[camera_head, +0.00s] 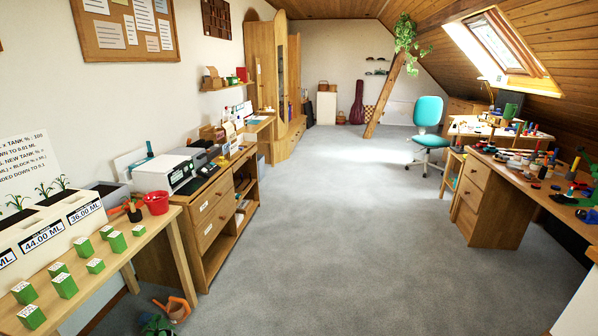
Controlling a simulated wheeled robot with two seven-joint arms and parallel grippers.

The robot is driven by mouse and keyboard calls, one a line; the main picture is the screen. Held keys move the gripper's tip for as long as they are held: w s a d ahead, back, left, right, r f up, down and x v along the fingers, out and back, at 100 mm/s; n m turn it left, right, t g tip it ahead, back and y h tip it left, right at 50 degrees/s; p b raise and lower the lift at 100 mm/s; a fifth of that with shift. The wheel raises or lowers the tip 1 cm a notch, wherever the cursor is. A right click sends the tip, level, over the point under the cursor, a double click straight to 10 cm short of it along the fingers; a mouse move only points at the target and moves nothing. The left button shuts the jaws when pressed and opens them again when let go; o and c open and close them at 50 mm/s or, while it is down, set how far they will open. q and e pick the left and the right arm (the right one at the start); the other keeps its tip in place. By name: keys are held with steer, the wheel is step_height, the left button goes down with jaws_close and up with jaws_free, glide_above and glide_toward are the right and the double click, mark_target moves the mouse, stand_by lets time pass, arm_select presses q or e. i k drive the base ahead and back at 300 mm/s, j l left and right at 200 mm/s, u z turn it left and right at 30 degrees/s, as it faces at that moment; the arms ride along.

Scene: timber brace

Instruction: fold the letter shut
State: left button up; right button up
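I cannot make out the letter for certain from here. A white sheet-like patch lies on the far right desk (470,126), too small to identify. Several pale sheets are pinned to a cork board (122,30) on the left wall. Neither of my grippers shows in this view.
Open grey carpet (330,210) runs down the middle of the room. On the left are a table with green boxes (64,285), a wooden cabinet with a printer (164,173) and an orange watering can (174,308) on the floor. On the right are a teal chair (428,112) and a cluttered desk (497,205).

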mark_target(248, 136)
steer(key=i+z, duration=0.1)
steer(key=i, duration=0.5)
steer(key=i+z, duration=0.1)
steer(key=i, duration=1.05)
steer(key=i+z, duration=0.15)
steer(key=i, duration=0.45)
steer(key=i+j+z, duration=0.1)
steer(key=i, duration=0.45)
steer(key=i+j+z, duration=0.1)
steer(key=i, duration=0.5)
steer(key=i+z, duration=0.4)
steer(key=i, duration=3.1)
steer(key=i+u, duration=0.1)
steer(key=u, duration=0.35)
steer(key=i+u, duration=0.1)
steer(key=u, duration=0.35)
steer(key=l+u, duration=0.15)
steer(key=u, duration=0.3)
steer(key=i+l+u, duration=0.15)
steer(key=u, duration=0.3)
steer(key=l+u, duration=0.1)
steer(key=u, duration=0.35)
steer(key=l+u, duration=0.15)
steer(key=u, duration=0.3)
steer(key=l+u, duration=0.2)
steer(key=u, duration=0.8)
steer(key=i+l+z, duration=0.1)
steer(key=i, duration=0.3)
